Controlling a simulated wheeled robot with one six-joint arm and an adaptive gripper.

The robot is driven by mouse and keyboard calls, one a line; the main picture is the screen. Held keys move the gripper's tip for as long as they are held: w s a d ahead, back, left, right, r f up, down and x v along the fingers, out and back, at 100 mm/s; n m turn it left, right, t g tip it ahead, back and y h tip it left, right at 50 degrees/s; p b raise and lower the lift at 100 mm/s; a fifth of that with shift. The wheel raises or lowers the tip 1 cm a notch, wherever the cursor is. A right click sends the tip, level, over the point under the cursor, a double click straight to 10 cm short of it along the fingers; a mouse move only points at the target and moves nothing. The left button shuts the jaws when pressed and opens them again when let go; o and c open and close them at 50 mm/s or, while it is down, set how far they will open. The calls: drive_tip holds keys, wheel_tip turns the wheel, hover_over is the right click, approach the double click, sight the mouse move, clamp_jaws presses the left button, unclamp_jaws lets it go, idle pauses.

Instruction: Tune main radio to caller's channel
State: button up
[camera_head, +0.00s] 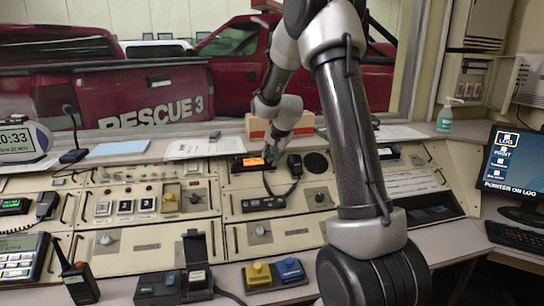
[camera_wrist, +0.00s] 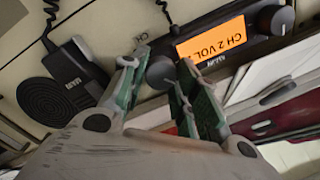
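The main radio (camera_head: 238,164) sits at the back of the console, its orange screen lit. In the wrist view the radio (camera_wrist: 240,22) shows "CH 2 VOL" on its screen (camera_wrist: 210,47), upside down there. A dark round channel knob (camera_wrist: 160,72), near a "CH" label, sits left of the screen. A second knob (camera_wrist: 273,20) is at the other end. My gripper (camera_wrist: 160,66) has its two green-padded fingers apart on either side of the channel knob; contact cannot be told. In the head view my gripper (camera_head: 272,150) is at the radio's right end.
A handheld microphone (camera_wrist: 85,60) with a coiled cord lies close beside my gripper; it also shows in the head view (camera_head: 295,166). A round speaker grille (camera_wrist: 52,100) is beyond it. A wooden box (camera_head: 255,127) stands behind the radio, by the window.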

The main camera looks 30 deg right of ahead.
drive_tip(key=shift+n, duration=0.5)
drive_tip(key=n, duration=0.4)
drive_tip(key=shift+n+g, duration=0.3)
drive_tip(key=shift+w+n, duration=0.1)
drive_tip(key=shift+n, duration=2.4)
drive_tip(key=shift+r, duration=0.1)
drive_tip(key=o, duration=1)
drive_tip(key=shift+o, duration=0.2)
drive_tip(key=shift+a+r, duration=0.1)
drive_tip(key=v, duration=1.1)
drive_tip(key=shift+a+r, duration=0.25)
drive_tip(key=shift+r, duration=0.15)
drive_tip(key=shift+h, duration=0.3)
